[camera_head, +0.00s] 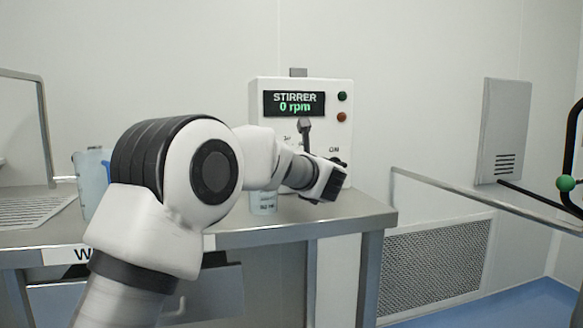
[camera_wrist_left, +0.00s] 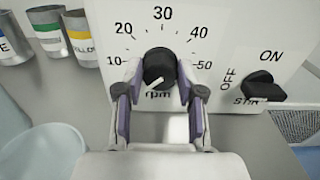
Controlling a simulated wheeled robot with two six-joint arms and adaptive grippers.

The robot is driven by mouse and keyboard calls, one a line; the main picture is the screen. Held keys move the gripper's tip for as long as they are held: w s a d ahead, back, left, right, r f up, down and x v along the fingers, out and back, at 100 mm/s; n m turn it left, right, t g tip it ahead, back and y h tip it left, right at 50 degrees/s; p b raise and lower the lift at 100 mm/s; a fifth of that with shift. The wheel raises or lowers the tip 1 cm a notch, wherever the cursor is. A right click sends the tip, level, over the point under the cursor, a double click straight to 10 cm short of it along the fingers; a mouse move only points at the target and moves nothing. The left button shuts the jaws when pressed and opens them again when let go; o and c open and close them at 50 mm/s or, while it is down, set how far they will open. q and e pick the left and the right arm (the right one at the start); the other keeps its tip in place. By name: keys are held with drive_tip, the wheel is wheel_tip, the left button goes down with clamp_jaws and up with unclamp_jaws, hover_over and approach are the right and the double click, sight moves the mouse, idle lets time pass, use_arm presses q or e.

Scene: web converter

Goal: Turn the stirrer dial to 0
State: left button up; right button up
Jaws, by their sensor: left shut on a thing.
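The stirrer dial (camera_wrist_left: 159,68) is a black round knob with a white pointer, on a white panel with a printed scale reading 10 to 50 and "rpm". Its pointer is tilted to the lower left, below the 10 mark. My left gripper (camera_wrist_left: 159,76) is shut on the dial, one finger on each side. The stirrer box (camera_head: 338,140) stands at the back of the bench in the head view, and its display (camera_head: 294,103) reads "STIRRER 0 rpm". My left arm hides much of the panel there, including the dial. My right gripper is not in view.
A black STIR switch (camera_wrist_left: 265,87) with OFF and ON labels sits right of the dial. Labelled metal cups (camera_wrist_left: 88,34) and a pale blue container (camera_wrist_left: 40,150) stand left. The steel bench (camera_head: 362,208) ends at right, near a rail (camera_head: 480,196).

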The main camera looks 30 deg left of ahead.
use_arm(q)
drive_tip(key=o, duration=1.1)
drive_tip(key=shift+o, duration=0.2)
drive_tip(key=v, duration=1.2)
